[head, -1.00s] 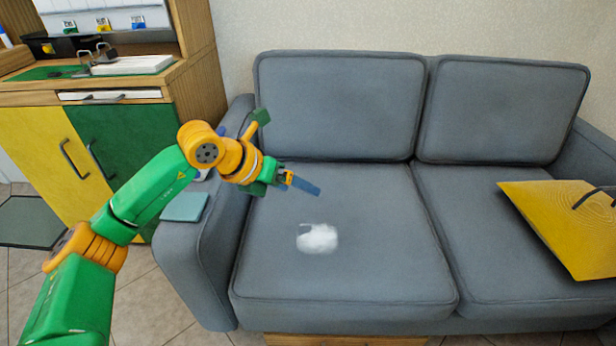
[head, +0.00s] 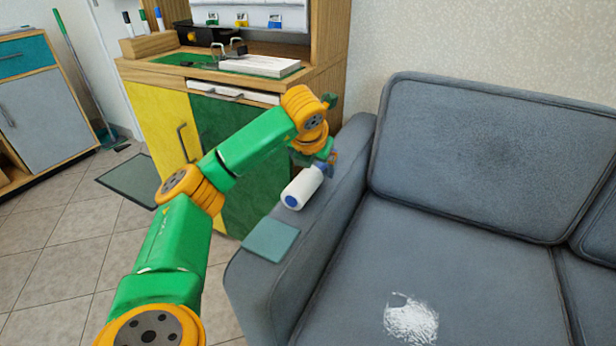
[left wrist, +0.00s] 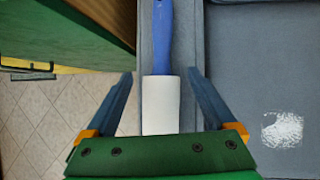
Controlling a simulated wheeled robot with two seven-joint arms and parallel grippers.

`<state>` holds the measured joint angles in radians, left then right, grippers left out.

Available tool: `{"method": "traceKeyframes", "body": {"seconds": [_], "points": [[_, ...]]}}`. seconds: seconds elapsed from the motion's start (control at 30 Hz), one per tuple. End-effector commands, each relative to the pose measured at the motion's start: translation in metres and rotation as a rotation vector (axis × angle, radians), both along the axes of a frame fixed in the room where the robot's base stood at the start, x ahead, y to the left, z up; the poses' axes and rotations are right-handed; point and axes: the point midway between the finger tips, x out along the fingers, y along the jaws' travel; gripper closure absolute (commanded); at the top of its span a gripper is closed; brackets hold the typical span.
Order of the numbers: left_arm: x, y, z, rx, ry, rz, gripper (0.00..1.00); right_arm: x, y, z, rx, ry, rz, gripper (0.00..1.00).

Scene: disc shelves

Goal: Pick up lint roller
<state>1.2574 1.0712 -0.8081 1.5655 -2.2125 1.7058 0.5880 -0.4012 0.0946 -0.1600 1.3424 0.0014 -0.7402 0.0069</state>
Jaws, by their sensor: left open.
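The lint roller (head: 301,188) has a white cylinder and a blue handle. It lies on the sofa's left armrest. It also shows in the left wrist view (left wrist: 161,105), with its blue handle pointing to the top of the picture. My left gripper (head: 328,161) is over the armrest at the roller's far end; my arm partly hides the handle in the head view. In the left wrist view the open fingers (left wrist: 160,76) appear on either side of the roller, with gaps on both sides. My right gripper is not in view.
A teal square (head: 271,240) lies on the front of the armrest. A white fuzzy patch (head: 411,318) is on the grey sofa seat (head: 460,270). A wooden cabinet (head: 160,128) with yellow and green doors stands left of the sofa. Tiled floor is open at the lower left.

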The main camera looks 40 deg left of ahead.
Motion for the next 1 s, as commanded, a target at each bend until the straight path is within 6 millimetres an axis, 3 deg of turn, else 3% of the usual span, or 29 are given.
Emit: {"method": "traceKeyframes", "body": {"seconds": [0.1,0.37,0.67,0.7,1.0], "points": [[0.008,0.005,-0.018,-0.002,0.000,0.001,0.11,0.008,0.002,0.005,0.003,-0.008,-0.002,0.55],[0.010,0.006,-0.019,-0.001,-0.001,-0.002,0.14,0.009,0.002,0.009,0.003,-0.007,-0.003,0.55],[0.010,0.006,-0.019,-0.001,-0.001,-0.002,0.95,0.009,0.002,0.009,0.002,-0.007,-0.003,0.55],[0.010,0.006,-0.019,0.000,-0.002,-0.002,0.98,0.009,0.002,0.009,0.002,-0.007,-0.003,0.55],[0.010,0.006,-0.011,-0.001,-0.002,-0.001,0.99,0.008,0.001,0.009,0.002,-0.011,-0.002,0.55]]}}
